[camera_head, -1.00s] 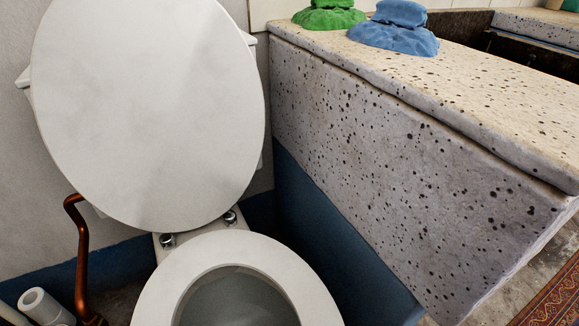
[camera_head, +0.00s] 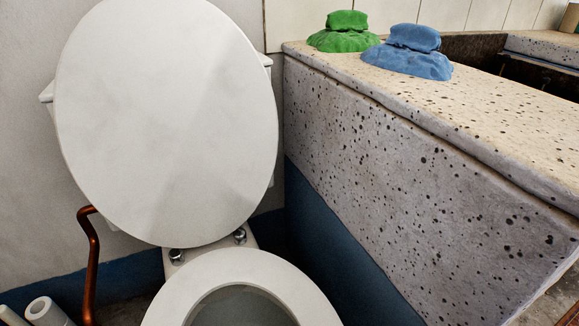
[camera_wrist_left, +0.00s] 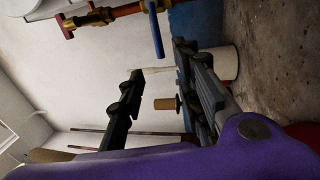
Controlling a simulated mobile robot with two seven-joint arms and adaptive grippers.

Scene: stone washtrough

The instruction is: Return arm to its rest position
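My left gripper (camera_wrist_left: 160,95) shows in the left wrist view. Its two dark fingers stand wide apart with nothing held between them. A purple surface (camera_wrist_left: 190,160) fills the bottom of that view, close to the camera; I cannot tell what it is. Neither arm shows in the head view, and my right gripper is in no view.
A white toilet (camera_head: 165,125) with its lid up stands at the left. A speckled stone trough (camera_head: 420,175) is at the right, with green (camera_head: 344,33) and blue (camera_head: 408,52) lumps on top. A copper pipe (camera_head: 90,265) rises at the lower left. A white bucket (camera_wrist_left: 222,64) stands behind the left gripper.

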